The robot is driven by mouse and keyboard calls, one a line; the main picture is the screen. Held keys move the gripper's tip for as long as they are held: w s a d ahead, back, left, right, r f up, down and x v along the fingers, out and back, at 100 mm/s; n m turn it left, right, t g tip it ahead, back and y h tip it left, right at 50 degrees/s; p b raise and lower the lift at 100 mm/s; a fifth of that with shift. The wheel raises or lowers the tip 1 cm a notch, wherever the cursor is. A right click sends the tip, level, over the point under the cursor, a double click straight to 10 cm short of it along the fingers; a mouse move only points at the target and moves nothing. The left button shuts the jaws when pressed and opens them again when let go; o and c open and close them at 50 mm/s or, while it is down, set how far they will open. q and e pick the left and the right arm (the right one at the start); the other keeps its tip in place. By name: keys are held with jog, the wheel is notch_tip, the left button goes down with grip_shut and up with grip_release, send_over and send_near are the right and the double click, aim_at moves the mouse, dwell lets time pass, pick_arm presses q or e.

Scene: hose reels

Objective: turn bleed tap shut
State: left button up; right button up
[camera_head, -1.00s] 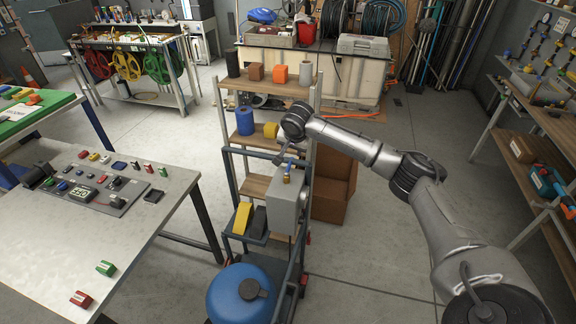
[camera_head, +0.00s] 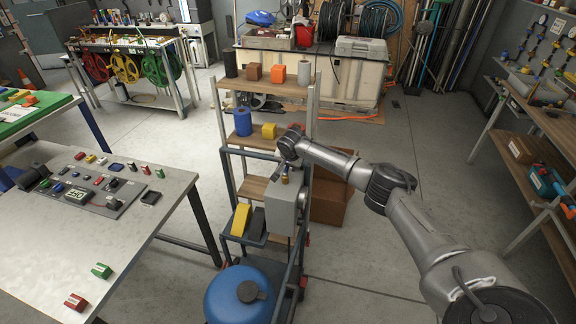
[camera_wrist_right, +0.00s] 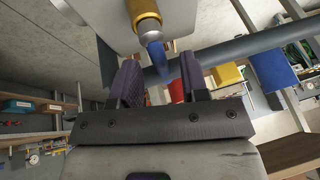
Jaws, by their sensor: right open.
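The bleed tap is a brass fitting with a blue lever on the grey box (camera_head: 281,207) of the cart. In the head view the tap (camera_head: 285,178) is small and partly covered by my right gripper (camera_head: 284,165). In the right wrist view its brass body (camera_wrist_right: 145,14) is at the top and the blue lever (camera_wrist_right: 157,58) points down between my fingers. My right gripper (camera_wrist_right: 160,66) is open, a dark finger on each side of the lever. I cannot tell whether either finger touches it. My left gripper is not in view.
The cart carries a blue tank (camera_head: 238,297) and a yellow block (camera_head: 241,219) beside the box. A shelf (camera_head: 262,87) with coloured items stands close behind. A workbench (camera_head: 125,235) is on the left.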

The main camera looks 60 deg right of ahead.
jog(key=shift+f, duration=0.1)
grip_shut()
dwell(0.4)
